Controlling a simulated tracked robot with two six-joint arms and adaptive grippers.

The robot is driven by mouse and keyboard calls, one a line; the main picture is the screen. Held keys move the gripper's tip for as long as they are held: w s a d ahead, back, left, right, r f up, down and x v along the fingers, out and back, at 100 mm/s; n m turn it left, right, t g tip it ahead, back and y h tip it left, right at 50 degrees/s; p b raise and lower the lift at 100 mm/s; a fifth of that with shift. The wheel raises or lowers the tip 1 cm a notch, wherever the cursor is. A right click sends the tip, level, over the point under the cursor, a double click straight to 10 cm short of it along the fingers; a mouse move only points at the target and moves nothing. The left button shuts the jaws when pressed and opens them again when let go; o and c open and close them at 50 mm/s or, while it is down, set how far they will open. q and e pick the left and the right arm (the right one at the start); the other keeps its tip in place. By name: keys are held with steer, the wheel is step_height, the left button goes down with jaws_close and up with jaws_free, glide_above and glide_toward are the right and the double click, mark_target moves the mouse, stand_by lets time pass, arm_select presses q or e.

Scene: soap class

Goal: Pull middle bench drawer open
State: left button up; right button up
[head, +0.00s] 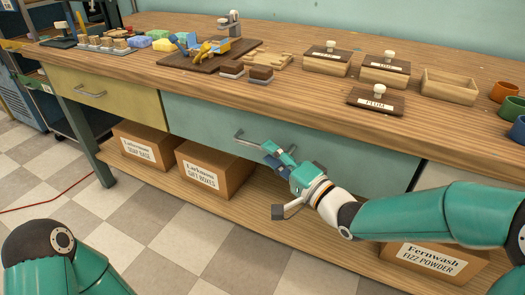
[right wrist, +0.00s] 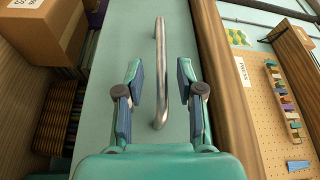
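The middle bench drawer (head: 350,160) has a pale teal front and looks closed, flush under the wooden bench top. Its metal bar handle (head: 245,137) is on the left part of the front. My right gripper (head: 272,153) is at the drawer front beside the handle. In the right wrist view the handle (right wrist: 159,75) runs between the two open fingers (right wrist: 160,90), with a gap on each side. I cannot tell how far the fingertips are from the drawer front. Of my left arm only a link shows at the lower left; its gripper is out of view.
A yellow drawer (head: 105,90) with its own handle is to the left. Cardboard boxes (head: 215,170) stand on the lower shelf (head: 270,220) below. On the bench top (head: 290,85) are wooden boxes, stamps, soap bars and a dark board. A red cable lies on the tiled floor.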

steer(key=shift+x, duration=1.85)
jaws_close()
